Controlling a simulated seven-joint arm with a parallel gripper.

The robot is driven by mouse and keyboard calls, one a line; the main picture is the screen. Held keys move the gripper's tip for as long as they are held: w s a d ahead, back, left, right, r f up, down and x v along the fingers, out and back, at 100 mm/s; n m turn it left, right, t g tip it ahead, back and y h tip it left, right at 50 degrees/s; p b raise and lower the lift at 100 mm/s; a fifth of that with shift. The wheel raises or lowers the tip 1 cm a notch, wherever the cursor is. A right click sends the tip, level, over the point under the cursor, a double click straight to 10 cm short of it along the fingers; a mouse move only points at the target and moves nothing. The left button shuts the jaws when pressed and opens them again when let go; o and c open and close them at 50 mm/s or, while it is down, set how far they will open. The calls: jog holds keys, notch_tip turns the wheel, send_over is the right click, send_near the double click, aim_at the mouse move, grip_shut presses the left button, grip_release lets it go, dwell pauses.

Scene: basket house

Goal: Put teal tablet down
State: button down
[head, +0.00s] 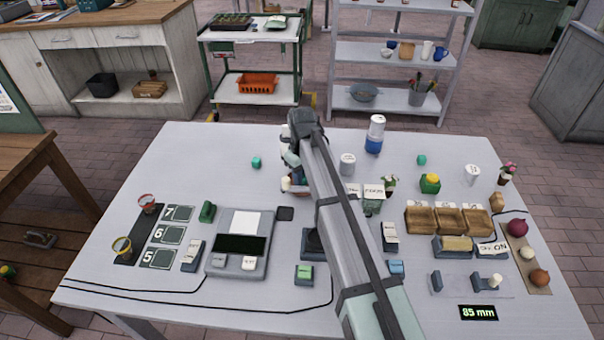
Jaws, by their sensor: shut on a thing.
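My gripper (289,184) is low over the back middle of the pale table (205,150), mostly hidden behind my own arm. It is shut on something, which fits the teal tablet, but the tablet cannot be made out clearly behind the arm. A small teal-green block (256,162) lies on the table to the left of my gripper, apart from it. Another small teal-green piece (422,160) lies at the back right. Whether the held thing touches the table is hidden.
A blue-and-white can (375,134) and a grey-white cup (347,164) stand right of my gripper. Wooden bins (420,220) stand right. The back left is mostly clear.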

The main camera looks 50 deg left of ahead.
jog(key=c, duration=0.8)
grip_release()
jog(key=shift+r, duration=0.1)
jog(key=shift+r, duration=3.4)
